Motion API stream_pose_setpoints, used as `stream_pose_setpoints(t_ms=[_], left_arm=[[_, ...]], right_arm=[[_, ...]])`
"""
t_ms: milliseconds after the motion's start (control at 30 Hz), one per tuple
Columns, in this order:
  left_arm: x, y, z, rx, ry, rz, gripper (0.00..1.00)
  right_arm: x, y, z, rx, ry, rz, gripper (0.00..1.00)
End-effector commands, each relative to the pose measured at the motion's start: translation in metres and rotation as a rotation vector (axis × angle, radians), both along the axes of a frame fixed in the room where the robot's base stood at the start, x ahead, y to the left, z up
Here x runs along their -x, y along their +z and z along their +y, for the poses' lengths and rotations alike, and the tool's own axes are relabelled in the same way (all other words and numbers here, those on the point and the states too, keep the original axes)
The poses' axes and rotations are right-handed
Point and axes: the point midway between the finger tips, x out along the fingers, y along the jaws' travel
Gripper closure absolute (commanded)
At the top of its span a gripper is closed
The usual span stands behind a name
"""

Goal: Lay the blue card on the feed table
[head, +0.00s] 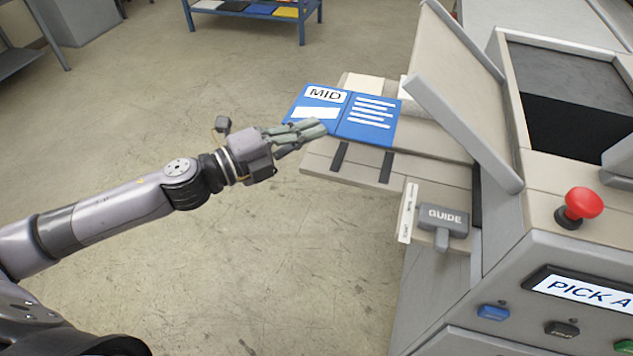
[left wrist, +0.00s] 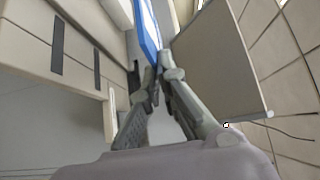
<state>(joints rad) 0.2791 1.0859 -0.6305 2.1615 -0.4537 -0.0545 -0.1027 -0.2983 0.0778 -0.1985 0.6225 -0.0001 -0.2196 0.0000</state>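The blue card (head: 362,128) is a flat blue sheet marked "MID" with white text lines. In the head view it extends over the far left part of the feed table (head: 425,165). My left gripper (head: 316,127) is shut on the card's near left edge. In the left wrist view the card (left wrist: 149,28) shows nearly edge-on between the fingertips (left wrist: 155,74). It appears held a little above the table, and the exact gap is hard to tell. The feed table (left wrist: 28,55) also shows there, with dark strips. My right gripper is not in view.
A raised beige cover (head: 455,75) stands right of the card. A grey GUIDE block (head: 443,220) sits at the table's near edge. A red button (head: 579,206) and the control panel are at the right. A blue shelf (head: 255,12) stands far back.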

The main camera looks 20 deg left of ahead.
Motion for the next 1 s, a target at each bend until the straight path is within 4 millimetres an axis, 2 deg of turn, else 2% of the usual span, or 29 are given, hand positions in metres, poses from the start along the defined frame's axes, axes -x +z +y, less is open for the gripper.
stream_pose_setpoints(t_ms=[33,100,333,667,833,1000], left_arm=[[0.000,-0.019,0.000,0.005,0.002,0.008,1.00],[0.000,-0.037,0.000,0.006,0.003,0.007,1.00],[0.000,-0.090,0.000,0.004,0.003,0.004,1.00],[0.000,-0.119,0.000,0.001,0.002,0.000,1.00],[0.000,-0.143,0.000,0.003,0.003,0.001,1.00],[0.000,-0.147,0.000,-0.002,0.001,-0.003,1.00]], right_arm=[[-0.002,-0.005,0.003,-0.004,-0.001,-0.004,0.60],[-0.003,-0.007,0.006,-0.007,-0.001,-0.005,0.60],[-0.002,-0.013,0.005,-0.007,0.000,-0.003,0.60],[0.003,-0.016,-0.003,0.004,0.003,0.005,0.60],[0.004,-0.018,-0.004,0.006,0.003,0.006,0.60],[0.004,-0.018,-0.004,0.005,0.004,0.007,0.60]])
